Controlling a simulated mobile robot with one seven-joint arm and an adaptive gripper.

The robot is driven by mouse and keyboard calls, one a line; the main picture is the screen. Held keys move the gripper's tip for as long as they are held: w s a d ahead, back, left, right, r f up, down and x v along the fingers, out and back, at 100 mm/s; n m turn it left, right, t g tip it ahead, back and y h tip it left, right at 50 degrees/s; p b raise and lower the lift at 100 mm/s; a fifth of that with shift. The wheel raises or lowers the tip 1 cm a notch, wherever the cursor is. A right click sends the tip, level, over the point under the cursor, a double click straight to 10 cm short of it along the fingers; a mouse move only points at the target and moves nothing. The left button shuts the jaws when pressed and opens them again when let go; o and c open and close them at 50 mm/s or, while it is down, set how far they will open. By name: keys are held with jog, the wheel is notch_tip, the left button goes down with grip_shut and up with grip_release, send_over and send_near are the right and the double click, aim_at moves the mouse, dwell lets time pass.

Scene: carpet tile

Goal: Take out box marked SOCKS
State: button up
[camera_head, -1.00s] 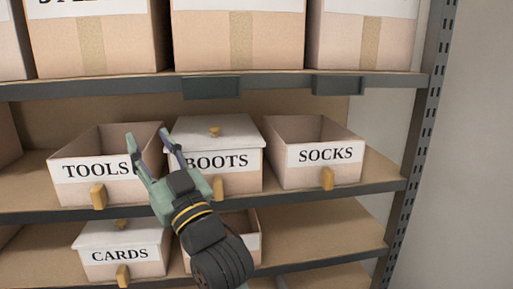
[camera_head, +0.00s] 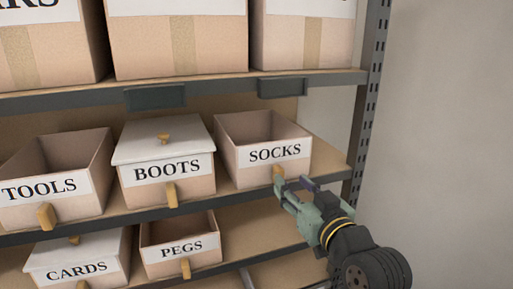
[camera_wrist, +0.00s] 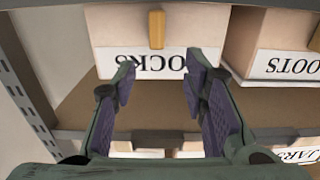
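The SOCKS box (camera_head: 265,168) is an open-topped cardboard box with a white label and a wooden front handle. It stands at the right end of the middle shelf in the head view. In the wrist view the SOCKS box (camera_wrist: 115,30) appears upside down, with its handle (camera_wrist: 156,29) at the top. My gripper (camera_head: 294,187) is in front of the box's lower right front, close to the handle. In the wrist view my gripper (camera_wrist: 158,75) has its fingers spread with nothing between them. I cannot tell whether a finger touches the box.
The lidded BOOTS box (camera_head: 140,190) stands just left of the SOCKS box, with the TOOLS box (camera_head: 85,205) beyond it. PEGS (camera_head: 203,262) and CARDS (camera_head: 105,282) boxes are on the shelf below. A perforated upright (camera_head: 368,115) and wall are on the right.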

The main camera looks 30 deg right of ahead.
aim_at(281, 172)
jog(key=p+x, duration=0.1)
jog(key=x, duration=0.4)
jog(key=p+x, duration=0.1)
jog(key=x, duration=0.2)
jog(key=shift+s+d+f+p, duration=0.1)
jog(key=shift+f+p, duration=0.2)
grip_shut()
dwell(0.3)
